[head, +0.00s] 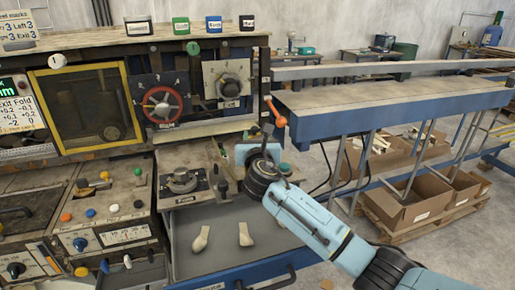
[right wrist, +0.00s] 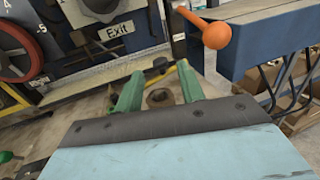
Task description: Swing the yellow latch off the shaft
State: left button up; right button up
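My right gripper (head: 248,153) is in front of the machine, above the grey tray, its fingertips mostly hidden in the head view. In the right wrist view its two green fingers (right wrist: 158,88) stand apart with a gap between them. The yellow latch (right wrist: 156,72) shows as a small yellow piece beyond and between the fingertips, partly hidden by them. A round brown part, perhaps the shaft end (right wrist: 160,97), lies in the gap. I see no contact between the fingers and either part. My left gripper is not in view.
An orange-knobbed lever (head: 277,112) sticks out at the machine's right edge, close to my right arm. A red handwheel (head: 163,104) and an Exit dial (head: 229,86) are to its left. The grey tray (head: 200,262) holds two pale pieces. A long blue-sided table (head: 390,100) extends right.

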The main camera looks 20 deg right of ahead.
jog(key=v, duration=0.7)
jog(key=shift+s, duration=0.1)
